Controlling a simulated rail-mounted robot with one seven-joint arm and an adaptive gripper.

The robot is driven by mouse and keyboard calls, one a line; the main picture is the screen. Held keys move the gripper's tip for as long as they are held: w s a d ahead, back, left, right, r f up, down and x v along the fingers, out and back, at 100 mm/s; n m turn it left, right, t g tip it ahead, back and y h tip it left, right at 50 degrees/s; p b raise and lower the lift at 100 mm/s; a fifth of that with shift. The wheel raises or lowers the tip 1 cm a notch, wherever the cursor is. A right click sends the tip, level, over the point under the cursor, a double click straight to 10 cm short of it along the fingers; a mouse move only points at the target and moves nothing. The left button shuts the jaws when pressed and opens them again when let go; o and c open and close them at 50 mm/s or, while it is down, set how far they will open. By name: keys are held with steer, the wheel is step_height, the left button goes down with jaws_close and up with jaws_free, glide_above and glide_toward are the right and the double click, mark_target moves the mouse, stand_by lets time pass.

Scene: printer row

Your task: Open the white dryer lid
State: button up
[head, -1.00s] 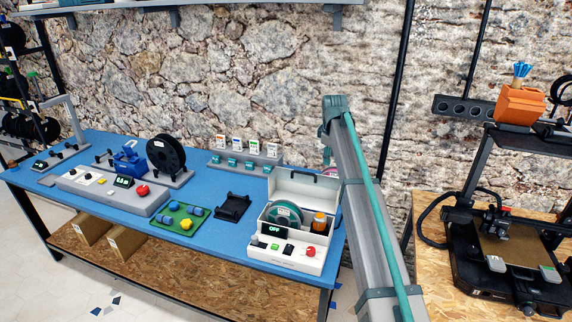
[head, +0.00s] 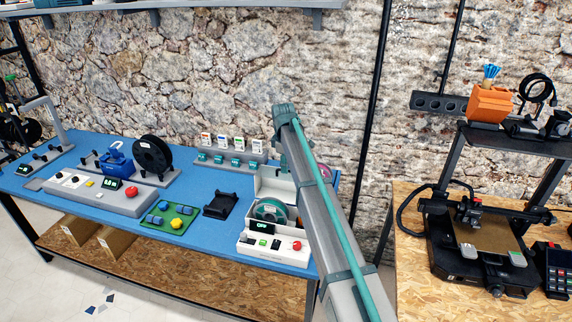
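The white dryer (head: 272,249) stands at the right end of the blue table, with a display reading OFF on its front panel. Its white lid (head: 268,186) is raised and stands upright at the back of the box, so the box is open. A teal-centred spool (head: 270,211) shows inside. My arm crosses in front of the right part of the dryer and lid and hides it. My gripper is not in view.
On the blue table (head: 190,222) left of the dryer are a black cradle (head: 221,205), a green tray (head: 152,223), a control panel (head: 105,192) and a black spool (head: 152,155). A 3D printer (head: 480,250) stands on a separate wooden table at right.

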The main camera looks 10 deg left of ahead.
steer(key=shift+w+f, duration=0.1)
steer(key=shift+f, duration=0.65)
jaws_close()
